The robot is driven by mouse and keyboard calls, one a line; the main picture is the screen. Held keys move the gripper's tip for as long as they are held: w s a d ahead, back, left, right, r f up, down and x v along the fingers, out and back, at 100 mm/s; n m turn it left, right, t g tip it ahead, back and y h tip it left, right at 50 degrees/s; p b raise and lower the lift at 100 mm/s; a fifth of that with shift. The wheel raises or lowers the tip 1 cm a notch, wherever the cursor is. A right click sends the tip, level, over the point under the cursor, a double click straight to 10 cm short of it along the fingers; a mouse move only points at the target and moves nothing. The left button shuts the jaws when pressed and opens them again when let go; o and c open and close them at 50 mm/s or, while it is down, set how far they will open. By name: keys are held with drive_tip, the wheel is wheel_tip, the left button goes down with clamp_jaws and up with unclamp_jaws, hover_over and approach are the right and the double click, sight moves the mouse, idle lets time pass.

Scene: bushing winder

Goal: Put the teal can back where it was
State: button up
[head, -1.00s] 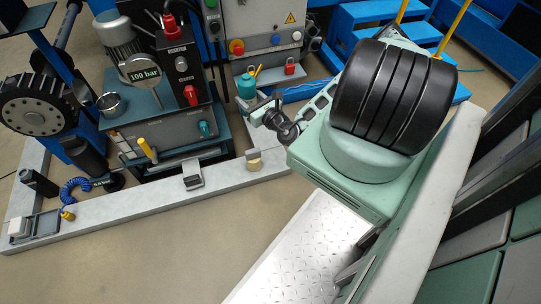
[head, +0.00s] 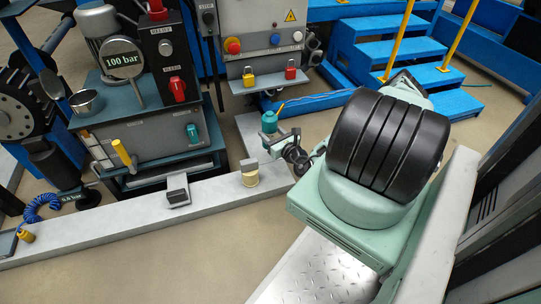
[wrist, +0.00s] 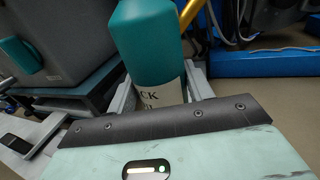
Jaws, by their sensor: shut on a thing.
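The teal can (head: 269,121) is in my gripper (head: 274,140), to the right of the grey machine in the head view. In the wrist view the can (wrist: 147,45) stands roughly upright between the two grey fingers of my gripper (wrist: 158,92). The fingers are shut on its lower part, where a pale label with dark letters shows. The can's base is hidden behind my gripper's body. I cannot tell whether the can touches a surface beneath it.
A pale rail (head: 120,228) crosses the front, bearing a beige cylinder (head: 250,177) and a dark-topped block (head: 177,190). The control box with yellow (head: 248,77) and red (head: 290,70) padlocks is behind the can. Blue steps (head: 395,55) stand at the back right.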

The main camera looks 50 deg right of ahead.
wheel_tip(320, 180, down, 8)
drive_tip(key=b, duration=0.4)
drive_tip(key=shift+r+b, duration=0.2)
drive_tip(key=shift+b, duration=0.15)
drive_tip(key=shift+r, duration=0.15)
drive_tip(key=o, duration=1.2)
drive_tip(key=shift+f, duration=0.2)
